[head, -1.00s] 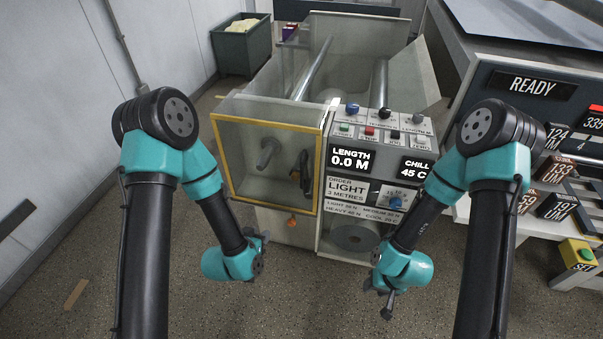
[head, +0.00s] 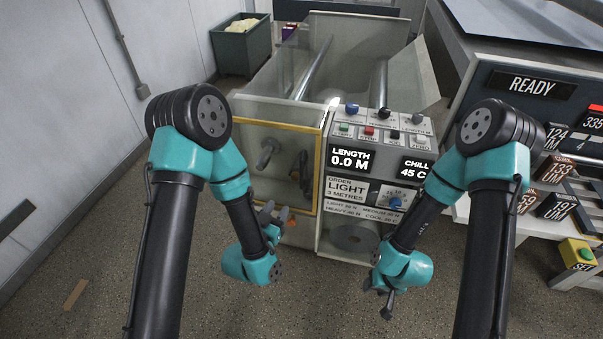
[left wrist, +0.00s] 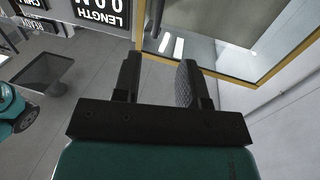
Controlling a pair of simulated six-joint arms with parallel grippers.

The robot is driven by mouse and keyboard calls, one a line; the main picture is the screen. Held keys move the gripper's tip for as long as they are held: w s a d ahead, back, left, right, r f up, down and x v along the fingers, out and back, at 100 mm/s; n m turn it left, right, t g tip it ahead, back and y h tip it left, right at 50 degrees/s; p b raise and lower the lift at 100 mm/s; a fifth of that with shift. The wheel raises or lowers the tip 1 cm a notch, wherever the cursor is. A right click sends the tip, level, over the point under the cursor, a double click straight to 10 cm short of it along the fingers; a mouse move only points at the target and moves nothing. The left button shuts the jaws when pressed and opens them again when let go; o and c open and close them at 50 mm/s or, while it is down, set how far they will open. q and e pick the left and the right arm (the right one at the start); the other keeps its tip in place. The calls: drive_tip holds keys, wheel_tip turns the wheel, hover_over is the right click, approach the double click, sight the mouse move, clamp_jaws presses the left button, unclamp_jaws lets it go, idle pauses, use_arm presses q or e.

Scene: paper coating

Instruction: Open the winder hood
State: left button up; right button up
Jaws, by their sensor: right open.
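The winder hood (head: 275,124) is a clear panel with a yellow frame on the front left of the machine, and it looks closed. It also shows in the left wrist view (left wrist: 236,78), ahead and to the right of the fingers. A black handle-like part (head: 305,172) shows at the right side of the panel. My left gripper (head: 272,213) is just below and in front of the hood's lower edge, with its fingers apart and nothing between them. My right gripper (head: 385,300) hangs low in front of the machine's right side, open and empty.
The control panel (head: 347,158) with knobs, buttons and displays is right of the hood. An orange knob (head: 291,221) shows below the hood, beside my left fingers. A bench with a READY display (head: 532,86) stands at right.

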sight(301, 174)
use_arm(q)
drive_tip(key=x, duration=1.7)
drive_tip(key=shift+c, duration=0.5)
drive_tip(key=shift+a, duration=0.1)
clamp_jaws()
